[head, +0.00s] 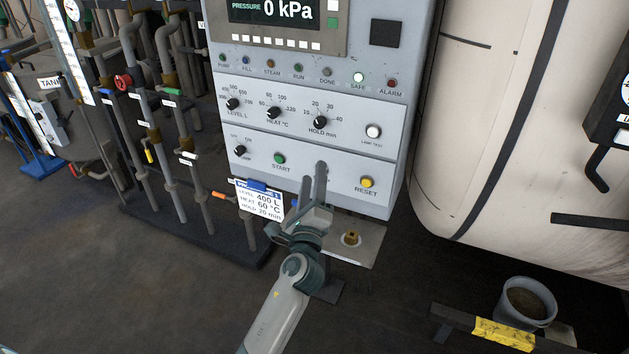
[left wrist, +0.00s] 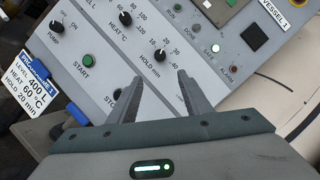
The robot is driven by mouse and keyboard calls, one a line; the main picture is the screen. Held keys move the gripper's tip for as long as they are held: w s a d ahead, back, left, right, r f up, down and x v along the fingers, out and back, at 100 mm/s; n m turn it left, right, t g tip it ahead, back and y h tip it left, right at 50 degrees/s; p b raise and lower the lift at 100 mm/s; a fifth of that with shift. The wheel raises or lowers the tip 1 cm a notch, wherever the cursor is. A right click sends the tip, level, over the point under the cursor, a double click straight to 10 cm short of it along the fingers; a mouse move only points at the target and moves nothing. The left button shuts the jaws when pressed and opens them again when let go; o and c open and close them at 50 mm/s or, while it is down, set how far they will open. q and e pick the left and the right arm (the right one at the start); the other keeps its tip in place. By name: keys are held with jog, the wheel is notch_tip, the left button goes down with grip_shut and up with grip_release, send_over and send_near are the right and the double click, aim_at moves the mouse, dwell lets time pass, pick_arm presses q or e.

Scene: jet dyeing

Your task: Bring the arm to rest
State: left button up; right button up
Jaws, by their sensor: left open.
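My left gripper (head: 313,184) is raised in front of the lower part of the grey control panel (head: 290,185), between the green START button (head: 279,158) and the yellow RESET button (head: 367,181). Its fingers also show in the left wrist view (left wrist: 163,92), spread apart with nothing between them, below the HOLD knob (left wrist: 161,55). In that view the fingers hide part of the panel, including most of the STOP label. I cannot tell whether the fingertips touch the panel. My right gripper is not in view.
A card (head: 262,202) reading 400 L, 60 °C, 20 min hangs at the panel's lower left. Pipes with valves (head: 160,120) stand at the left. A large pale vessel (head: 500,130) stands at the right, with a grey bucket (head: 526,300) below. The floor at front left is clear.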

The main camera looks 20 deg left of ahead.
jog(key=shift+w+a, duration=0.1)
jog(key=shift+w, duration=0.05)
pick_arm(q)
jog(key=shift+f, duration=0.1)
